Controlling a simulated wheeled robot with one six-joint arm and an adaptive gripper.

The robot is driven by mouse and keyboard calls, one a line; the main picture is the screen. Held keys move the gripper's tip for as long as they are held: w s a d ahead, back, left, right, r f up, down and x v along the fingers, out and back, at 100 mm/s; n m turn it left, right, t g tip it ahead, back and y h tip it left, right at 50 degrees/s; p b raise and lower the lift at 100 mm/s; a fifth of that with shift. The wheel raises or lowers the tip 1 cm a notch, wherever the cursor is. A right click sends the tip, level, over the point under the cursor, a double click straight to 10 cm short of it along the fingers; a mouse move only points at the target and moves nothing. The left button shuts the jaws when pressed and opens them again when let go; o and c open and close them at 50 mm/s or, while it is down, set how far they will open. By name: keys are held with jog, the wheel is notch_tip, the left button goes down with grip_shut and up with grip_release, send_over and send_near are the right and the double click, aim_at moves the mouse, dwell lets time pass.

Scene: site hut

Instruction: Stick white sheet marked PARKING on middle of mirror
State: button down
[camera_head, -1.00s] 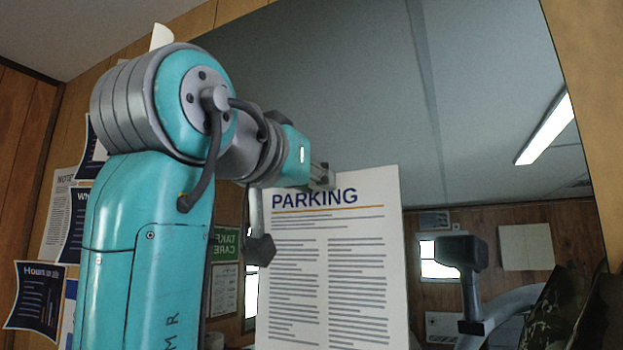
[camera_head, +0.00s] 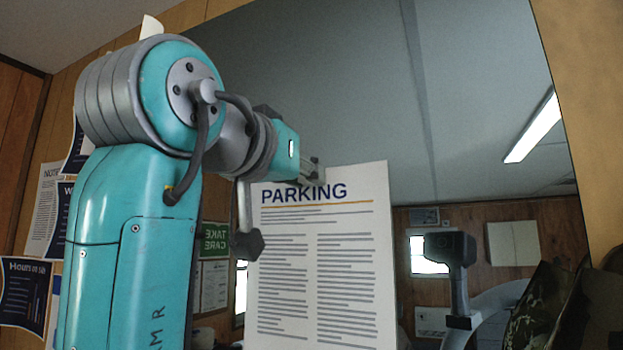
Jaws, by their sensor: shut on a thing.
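The white sheet marked PARKING (camera_head: 318,260) hangs upright in front of the mirror, its printed side facing me and its lower edge out of frame. My gripper (camera_head: 314,172) is shut on the sheet's top edge, near its middle; the fingertips are partly hidden. The large dark-edged mirror (camera_head: 480,80) fills the wall behind and reflects a grey ceiling, a lamp and a wood-panelled room. I cannot tell whether the sheet touches the glass.
Several posters, one of them dark blue (camera_head: 26,292), hang on the wood-panelled wall at left, partly behind my arm. A camouflage-patterned item (camera_head: 541,310) sits at lower right before the mirror. The mirror's upper and right parts are uncovered.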

jog(key=c, duration=0.9)
grip_release()
jog(key=shift+s, duration=0.1)
jog(key=v, duration=1.1)
jog(key=shift+s+a, duration=0.15)
jog(key=shift+s, duration=0.25)
